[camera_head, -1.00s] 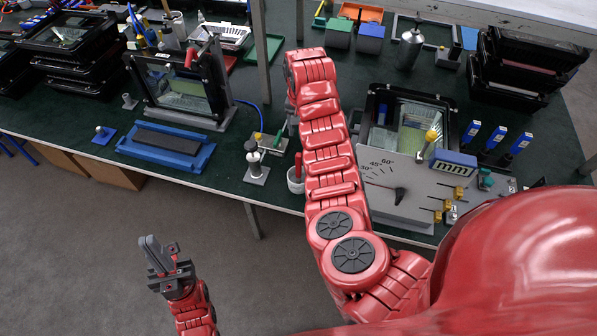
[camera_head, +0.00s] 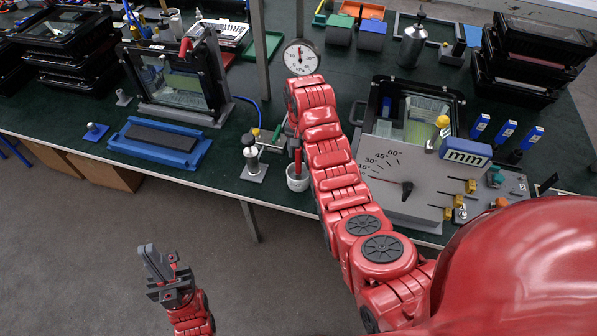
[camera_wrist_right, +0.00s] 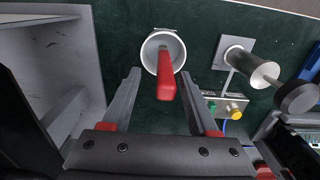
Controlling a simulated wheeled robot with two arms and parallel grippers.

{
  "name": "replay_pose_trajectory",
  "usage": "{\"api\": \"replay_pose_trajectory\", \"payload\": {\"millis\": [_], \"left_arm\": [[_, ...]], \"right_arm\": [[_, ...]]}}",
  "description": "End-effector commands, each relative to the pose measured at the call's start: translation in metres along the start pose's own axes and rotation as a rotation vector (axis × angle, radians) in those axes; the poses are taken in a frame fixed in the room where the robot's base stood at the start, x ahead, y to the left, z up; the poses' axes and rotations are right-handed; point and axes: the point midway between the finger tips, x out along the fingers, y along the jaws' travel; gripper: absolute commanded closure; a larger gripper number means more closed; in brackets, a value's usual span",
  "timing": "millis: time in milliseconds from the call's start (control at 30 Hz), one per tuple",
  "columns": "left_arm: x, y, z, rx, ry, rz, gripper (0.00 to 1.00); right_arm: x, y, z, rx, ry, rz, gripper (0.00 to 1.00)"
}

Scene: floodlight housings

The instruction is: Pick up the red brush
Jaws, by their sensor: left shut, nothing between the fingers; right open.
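The red brush (camera_head: 298,158) stands handle-up in a white cup (camera_head: 298,182) near the table's front edge, just left of my right arm. In the right wrist view the red handle (camera_wrist_right: 166,82) rises from the white cup (camera_wrist_right: 151,46) toward the camera. My right gripper (camera_wrist_right: 160,74) is open, with one finger on each side of the handle in the picture; I see no contact. In the head view my right arm mostly hides that gripper. My left gripper (camera_head: 155,262) is shut and empty, low over the floor in front of the table.
A metal plunger-like piece (camera_head: 251,155) on a grey base stands left of the cup. A blue tray (camera_head: 200,158) lies further left. A grey dial panel (camera_head: 405,190) stands right of my right arm. A round gauge (camera_head: 301,57) is behind the arm.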

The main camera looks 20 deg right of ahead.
Motion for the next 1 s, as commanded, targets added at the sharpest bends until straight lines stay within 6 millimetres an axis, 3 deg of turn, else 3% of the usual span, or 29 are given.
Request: {"api": "replay_pose_trajectory", "payload": {"millis": [267, 500, 767, 1000], "left_arm": [[0.028, -0.001, -0.005, 0.0, 0.0, 0.0, 1.0], [0.032, -0.002, -0.005, 0.0, 0.0, 0.0, 1.0], [0.032, -0.002, -0.005, 0.0, 0.0, 0.0, 1.0], [0.032, -0.002, -0.005, 0.0, 0.0, 0.0, 1.0]], "right_arm": [[0.026, -0.005, 0.005, -0.001, -0.006, 0.005, 0.4], [0.047, -0.006, 0.003, -0.001, -0.001, 0.001, 0.4], [0.049, -0.006, 0.003, -0.001, 0.001, -0.001, 0.4], [0.049, -0.006, 0.003, -0.001, 0.001, 0.0, 0.8]]}}
